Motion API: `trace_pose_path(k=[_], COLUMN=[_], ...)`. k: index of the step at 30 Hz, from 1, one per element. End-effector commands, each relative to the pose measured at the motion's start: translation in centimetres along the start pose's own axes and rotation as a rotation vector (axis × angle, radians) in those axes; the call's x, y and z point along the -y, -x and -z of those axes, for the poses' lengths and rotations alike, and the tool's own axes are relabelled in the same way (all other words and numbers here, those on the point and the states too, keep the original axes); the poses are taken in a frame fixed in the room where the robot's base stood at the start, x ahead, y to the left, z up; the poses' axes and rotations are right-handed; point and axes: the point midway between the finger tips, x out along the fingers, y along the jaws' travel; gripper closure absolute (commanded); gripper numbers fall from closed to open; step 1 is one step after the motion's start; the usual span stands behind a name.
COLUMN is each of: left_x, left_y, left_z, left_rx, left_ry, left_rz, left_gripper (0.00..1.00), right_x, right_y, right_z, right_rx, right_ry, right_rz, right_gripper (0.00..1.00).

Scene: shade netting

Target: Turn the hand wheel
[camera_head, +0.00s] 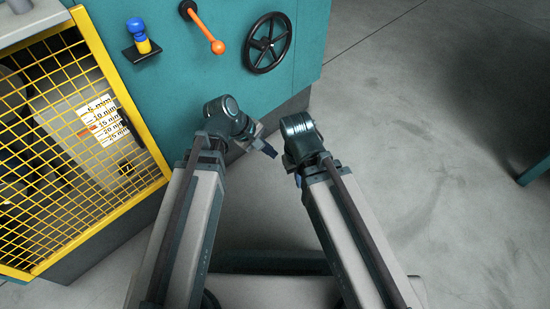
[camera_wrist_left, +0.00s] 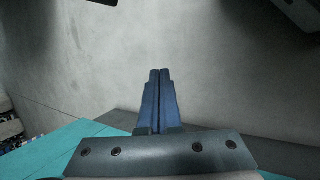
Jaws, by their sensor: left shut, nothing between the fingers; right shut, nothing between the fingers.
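The hand wheel (camera_head: 266,43) is black with spokes and a small handle. It is mounted on the teal machine panel at the upper middle of the head view. My left gripper (camera_head: 269,152) is below the wheel, apart from it, in front of the panel's lower edge. Its blue fingers are shut together with nothing between them in the left wrist view (camera_wrist_left: 157,98). My right gripper (camera_head: 298,180) is to the right and lower, clear of the wheel. It is shut and empty, partly hidden by its own wrist. The wheel does not show in the left wrist view.
An orange-knobbed lever (camera_head: 206,30) sits left of the wheel on the teal panel (camera_head: 180,85). A blue and yellow device (camera_head: 139,37) stands on a black bracket. A yellow mesh guard (camera_head: 125,100) is at left. Grey floor (camera_head: 430,160) is open at right.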

Motion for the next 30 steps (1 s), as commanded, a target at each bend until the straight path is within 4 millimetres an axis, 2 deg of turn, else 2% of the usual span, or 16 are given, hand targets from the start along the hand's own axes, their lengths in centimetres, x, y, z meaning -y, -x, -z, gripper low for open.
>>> trace_pose_path(k=[6, 14, 17, 20, 23, 27, 30], left_x=[1.0, 1.1, 0.8, -0.6, -3.0, -6.4, -7.7], left_y=[-0.7, -0.7, -0.5, 0.4, 2.8, 8.6, 13.3], left_z=[-0.4, -0.4, -0.2, 0.6, 2.4, 6.1, 8.9], left_rx=[-0.014, -0.016, -0.011, 0.016, 0.079, 0.229, 0.359], left_ry=[-0.094, -0.107, -0.08, 0.046, 0.28, 0.658, 0.887], left_rz=[0.055, 0.063, 0.041, -0.059, -0.245, -0.548, -0.738], left_gripper=[1.0, 1.0, 1.0, 1.0, 1.0, 1.0, 1.0], right_x=[0.0, 0.0, 0.0, 0.0, 0.0, 0.0, 0.0], right_y=[-0.3, -0.3, -0.3, -0.2, -0.2, -0.1, 0.0], right_z=[0.0, 0.0, 0.0, 0.0, 0.0, 0.1, 0.1], right_rx=[0.0, 0.0, 0.0, 0.0, -0.001, -0.002, -0.003], right_ry=[0.0, 0.0, 0.0, -0.001, -0.004, -0.008, -0.01], right_rz=[0.0, 0.0, 0.0, 0.0, 0.0, 0.0, 0.0], right_gripper=[1.0, 1.0, 1.0, 1.0, 1.0, 1.0, 1.0])
